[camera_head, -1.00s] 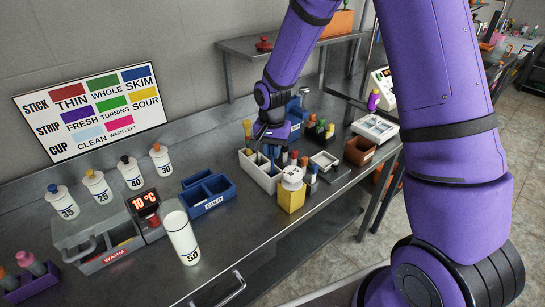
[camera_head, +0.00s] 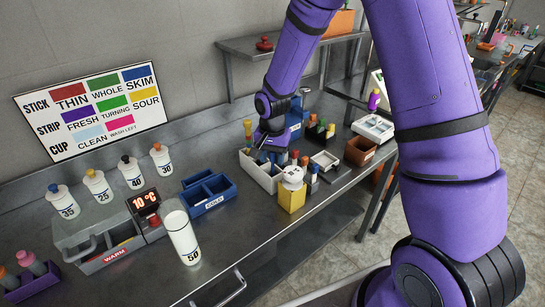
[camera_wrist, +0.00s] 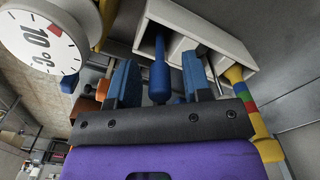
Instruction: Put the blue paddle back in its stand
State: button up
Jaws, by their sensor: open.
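The blue paddle (camera_wrist: 159,70) shows in the wrist view as a blue rounded handle standing in a compartment of a white divided stand (camera_wrist: 225,42). Its lower part is hidden inside the stand. My gripper (camera_wrist: 160,78) is open, with one blue finger on each side of the handle; I cannot tell whether either touches it. In the head view my gripper (camera_head: 268,143) is over the white stand (camera_head: 262,178), and the arm hides much of what stands there.
A yellow container with a round white dial (camera_head: 291,178) stands close in front of the stand. A yellow-topped stick (camera_head: 247,130) rises at the stand's left. Blue bins (camera_head: 209,195) lie to the left; a brown box (camera_head: 360,150) and white tray (camera_head: 373,128) lie to the right.

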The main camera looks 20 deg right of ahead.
notch_tip(320, 180, up, 12)
jog(key=shift+r, duration=0.2)
jog(key=s+d+r+n+t, duration=0.3)
jog(key=s+d+r, duration=0.1)
jog(key=s+r, duration=1)
jog(key=s+d+r+n+t, duration=0.1)
jog(key=s+r+n, duration=0.1)
jog(key=s, duration=0.5)
jog(key=s+d+r+n+t, duration=0.1)
jog(key=s+r, duration=0.3)
jog(key=s, duration=0.4)
jog(key=shift+s+d+n, duration=0.15)
jog(key=shift+d+n, duration=0.35)
jog(key=shift+n, duration=0.1)
